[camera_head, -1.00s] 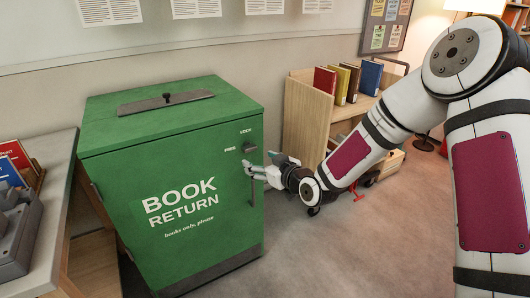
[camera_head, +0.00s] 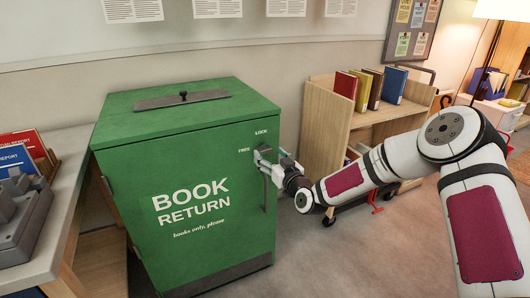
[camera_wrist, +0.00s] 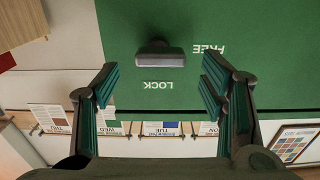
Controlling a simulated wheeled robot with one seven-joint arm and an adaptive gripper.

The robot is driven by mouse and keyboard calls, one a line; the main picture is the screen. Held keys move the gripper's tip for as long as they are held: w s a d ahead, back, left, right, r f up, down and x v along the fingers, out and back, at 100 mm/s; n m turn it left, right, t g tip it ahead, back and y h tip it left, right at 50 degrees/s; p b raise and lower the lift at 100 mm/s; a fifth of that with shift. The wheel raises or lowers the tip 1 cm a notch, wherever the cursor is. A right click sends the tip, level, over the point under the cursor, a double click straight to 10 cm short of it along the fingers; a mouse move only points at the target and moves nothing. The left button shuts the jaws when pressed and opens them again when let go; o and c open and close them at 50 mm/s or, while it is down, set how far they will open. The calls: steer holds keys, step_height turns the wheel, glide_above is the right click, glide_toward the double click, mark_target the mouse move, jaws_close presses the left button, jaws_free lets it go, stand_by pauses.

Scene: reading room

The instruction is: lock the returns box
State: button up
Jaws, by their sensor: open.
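The lever lies ahead of the fingertips, apart from both. In the head view my gripper (camera_head: 270,160) partly hides the lever.
A wooden cart (camera_head: 318,130) with several books stands close right of the box, behind my arm. A table (camera_head: 50,215) with a grey device (camera_head: 25,225) is on the left. Open floor (camera_head: 370,250) lies in front. Posters hang on the wall above the box.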

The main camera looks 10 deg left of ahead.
mark_target(266, 151)
steer(key=shift+b+x, duration=0.35)
steer(key=shift+x, duration=2.05)
steer(key=shift+s, duration=0.1)
steer(key=c, duration=1.2)
